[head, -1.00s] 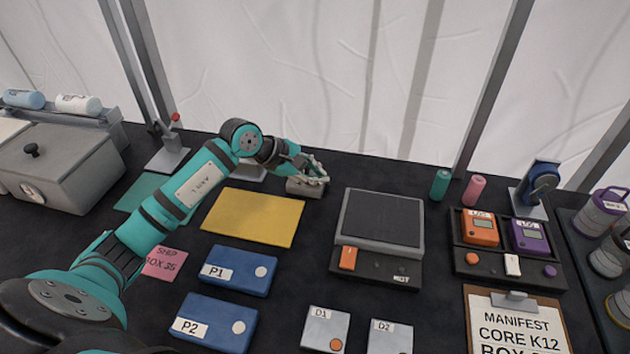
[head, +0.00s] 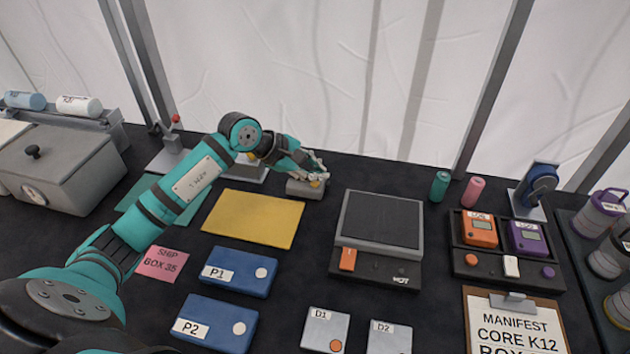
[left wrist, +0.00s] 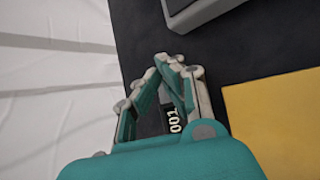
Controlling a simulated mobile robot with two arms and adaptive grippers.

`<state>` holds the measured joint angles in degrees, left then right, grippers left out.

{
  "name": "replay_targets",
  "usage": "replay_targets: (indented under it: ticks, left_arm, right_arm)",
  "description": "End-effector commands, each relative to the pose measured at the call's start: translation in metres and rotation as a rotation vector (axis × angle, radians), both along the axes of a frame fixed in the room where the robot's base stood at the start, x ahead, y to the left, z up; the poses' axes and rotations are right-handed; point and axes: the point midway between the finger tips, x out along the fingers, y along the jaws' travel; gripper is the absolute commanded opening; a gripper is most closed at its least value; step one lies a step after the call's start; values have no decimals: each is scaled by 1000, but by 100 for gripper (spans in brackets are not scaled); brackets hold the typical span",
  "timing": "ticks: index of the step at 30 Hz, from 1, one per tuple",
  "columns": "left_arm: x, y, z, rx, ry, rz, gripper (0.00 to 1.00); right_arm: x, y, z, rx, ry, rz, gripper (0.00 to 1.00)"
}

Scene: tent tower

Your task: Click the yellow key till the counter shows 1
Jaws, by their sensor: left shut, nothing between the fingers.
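A small grey counter box (head: 305,188) sits behind the yellow mat, with a yellow key (head: 315,183) on its top. My left gripper (head: 317,173) is shut and empty, just above and beside the key; whether it touches the key is hard to tell. In the left wrist view my left gripper's fingers (left wrist: 175,65) close together in front of the counter's dark display (left wrist: 173,122), which reads "001", partly framed by the fingers. The key is hidden in that view. My right gripper is not in view.
A yellow mat (head: 252,219) lies in front of the counter box. A grey scale (head: 380,222) stands to the right. Blue boxes P1 (head: 240,272) and P2 (head: 215,323) lie nearer. Dark table is free right of the box.

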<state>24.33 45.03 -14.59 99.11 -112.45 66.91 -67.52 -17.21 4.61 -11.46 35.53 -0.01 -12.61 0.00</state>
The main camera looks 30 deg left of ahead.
Motion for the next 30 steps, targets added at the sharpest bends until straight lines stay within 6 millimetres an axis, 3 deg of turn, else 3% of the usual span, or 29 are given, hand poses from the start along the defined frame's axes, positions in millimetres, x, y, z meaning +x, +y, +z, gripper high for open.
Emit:
replay_targets:
  ticks: [5,19,30]
  left_arm:
    - [0,0,5,0,-1,0,0]
    - [0,0,49,0,-3,-1,0]
    - [0,0,50,-1,-1,0,0]
  right_arm:
    - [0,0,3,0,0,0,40]
    - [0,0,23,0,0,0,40]
    - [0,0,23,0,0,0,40]
